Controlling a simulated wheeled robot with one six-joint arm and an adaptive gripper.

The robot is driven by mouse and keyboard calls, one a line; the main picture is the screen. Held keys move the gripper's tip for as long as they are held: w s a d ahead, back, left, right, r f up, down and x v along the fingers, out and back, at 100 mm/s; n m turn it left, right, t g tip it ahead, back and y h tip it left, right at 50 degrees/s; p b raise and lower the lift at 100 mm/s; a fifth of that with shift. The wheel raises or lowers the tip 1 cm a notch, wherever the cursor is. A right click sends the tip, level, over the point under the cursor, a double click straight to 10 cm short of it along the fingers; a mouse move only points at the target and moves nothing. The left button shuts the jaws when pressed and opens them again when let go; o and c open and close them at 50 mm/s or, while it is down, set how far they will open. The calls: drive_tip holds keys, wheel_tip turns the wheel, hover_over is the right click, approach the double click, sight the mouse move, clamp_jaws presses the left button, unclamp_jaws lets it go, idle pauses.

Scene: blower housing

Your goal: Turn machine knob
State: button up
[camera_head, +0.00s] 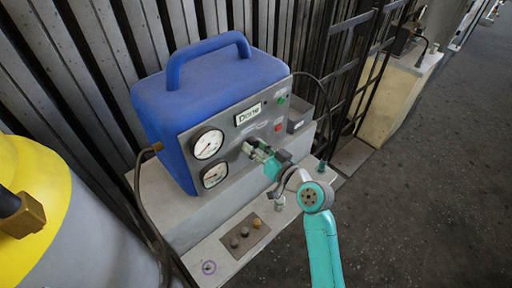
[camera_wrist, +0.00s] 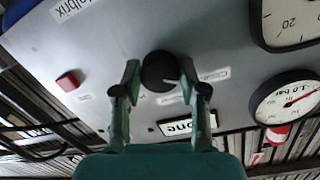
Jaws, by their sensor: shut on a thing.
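The machine (camera_head: 215,85) is a blue box with a top handle and a grey front panel, standing on a pale bench. Its black round knob (camera_wrist: 159,70) is on the panel, in the upper middle of the wrist view. My gripper (camera_wrist: 161,75) has one finger on each side of the knob and is shut on it. In the head view my gripper (camera_head: 257,150) reaches the panel from the right and hides most of the knob. Small labels lie beside the knob, but I cannot tell its turn angle.
Two round gauges (camera_head: 207,144) sit left of my gripper on the panel. A red button (camera_wrist: 68,81) is left of the knob in the wrist view. A small control plate (camera_head: 243,236) is on the bench below. A yellow-topped object (camera_head: 52,190) stands at the left. Open floor (camera_head: 430,200) lies right.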

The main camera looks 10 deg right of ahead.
drive_tip(key=shift+f, duration=0.1)
idle(0.3)
drive_tip(key=o, duration=1.1)
drive_tip(key=shift+o, duration=0.2)
drive_tip(key=f+v, duration=0.1)
drive_tip(key=v, duration=1.1)
drive_tip(key=shift+r, duration=0.5)
drive_tip(key=shift+s+f, duration=0.1)
